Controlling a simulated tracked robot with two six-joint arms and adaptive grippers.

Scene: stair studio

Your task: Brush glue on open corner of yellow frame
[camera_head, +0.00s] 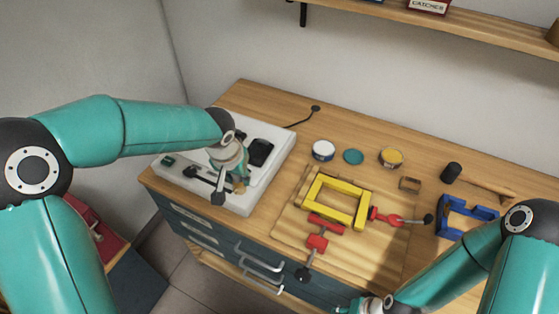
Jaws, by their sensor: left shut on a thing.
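The yellow frame (321,206) lies on a wooden board (290,228) on the bench. One red clamp (318,241) is at its front side and another red clamp (388,216) at its right. I cannot tell which corner is open. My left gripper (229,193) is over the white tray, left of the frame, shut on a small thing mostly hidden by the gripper. My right gripper (371,306) is at the bottom edge, mostly cut off; its fingers do not show clearly.
The white tray (270,170) holds dark items, including a black block (260,151). A yellow-topped tin (391,157), small wooden block (410,184), mallet (451,172) and blue clamp-like piece (452,222) are behind or right of the frame. A shelf (470,30) hangs above.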

